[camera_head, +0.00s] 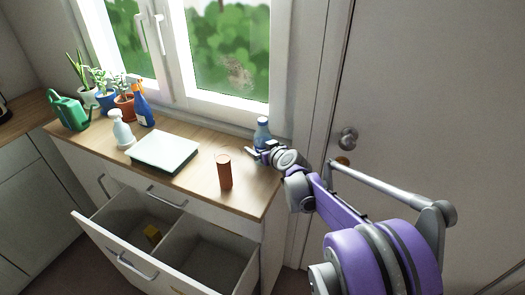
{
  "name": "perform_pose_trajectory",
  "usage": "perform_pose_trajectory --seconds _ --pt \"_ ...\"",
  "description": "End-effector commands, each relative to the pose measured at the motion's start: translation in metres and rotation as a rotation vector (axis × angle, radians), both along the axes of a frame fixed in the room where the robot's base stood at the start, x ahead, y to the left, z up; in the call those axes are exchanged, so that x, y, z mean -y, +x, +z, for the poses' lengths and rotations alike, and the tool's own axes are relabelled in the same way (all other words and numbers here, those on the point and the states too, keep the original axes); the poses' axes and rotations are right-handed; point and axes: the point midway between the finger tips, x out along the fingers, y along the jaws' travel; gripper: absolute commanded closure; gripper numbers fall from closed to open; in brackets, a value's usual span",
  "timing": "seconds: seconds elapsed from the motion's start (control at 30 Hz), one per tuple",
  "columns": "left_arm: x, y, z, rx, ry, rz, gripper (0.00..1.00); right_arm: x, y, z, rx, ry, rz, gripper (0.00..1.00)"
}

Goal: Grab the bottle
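A clear blue bottle (262,129) stands upright near the back right of the wooden counter, by the window. My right gripper (256,153) comes in from the right at the bottle's lower part and hides its base. The fingers point left and are small here; I cannot tell whether they are around the bottle or just in front of it, or how wide they are apart. My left gripper is not in view.
A reddish-brown cup (224,172) stands just left of my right gripper. A pale flat box (164,151) lies mid-counter (191,183). Potted plants and a green watering can (70,112) are at the left. An open drawer (122,258) juts out below. A door (430,100) is at the right.

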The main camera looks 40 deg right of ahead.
Motion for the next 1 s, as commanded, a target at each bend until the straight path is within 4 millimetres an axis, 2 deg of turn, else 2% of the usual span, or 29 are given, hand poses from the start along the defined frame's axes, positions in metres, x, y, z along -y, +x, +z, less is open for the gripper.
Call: perform_pose_trajectory --seconds 0.13,0.4,0.83,0.87,1.0 --pt "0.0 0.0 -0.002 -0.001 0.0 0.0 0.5 0.003 0.015 -0.006 0.0 0.0 0.001 0.0" --pt "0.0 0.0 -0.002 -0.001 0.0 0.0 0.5 0.004 0.017 -0.007 0.0 0.0 0.0 0.0" --pt "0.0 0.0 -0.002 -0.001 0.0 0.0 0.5 0.004 0.017 -0.007 0.0 0.0 0.0 0.77" --pt "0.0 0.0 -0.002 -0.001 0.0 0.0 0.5 0.004 0.017 -0.007 0.0 0.0 0.0 0.82" --pt "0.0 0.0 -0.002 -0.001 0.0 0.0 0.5 0.004 0.017 -0.007 0.0 0.0 0.0 0.82"
